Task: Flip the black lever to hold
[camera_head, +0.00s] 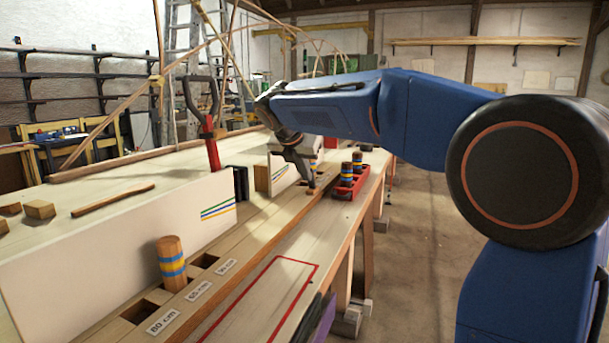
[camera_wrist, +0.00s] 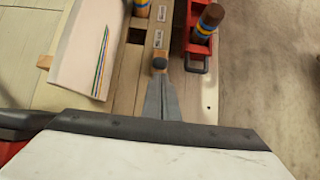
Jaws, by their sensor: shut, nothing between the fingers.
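My gripper (camera_head: 307,178) is shut and empty, pointing down over the slotted wooden rail. In the wrist view its grey fingers (camera_wrist: 164,92) meet, with their tips close to a small dark round knob (camera_wrist: 159,64) on the rail; I cannot tell whether they touch. A black loop-shaped lever handle (camera_head: 202,98) stands upright on a red post (camera_head: 213,150) at the left in the head view, well apart from my gripper. Part of a black and red piece (camera_wrist: 22,122) shows at the wrist view's left edge. No "hold" marking is readable.
A pale board with coloured stripes (camera_head: 120,250) stands on the bench. A striped peg (camera_head: 171,262) stands in the rail beside labelled holes. A red tray (camera_head: 346,190) with striped pegs sits right of my gripper. Loose wood pieces (camera_head: 110,201) lie at left.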

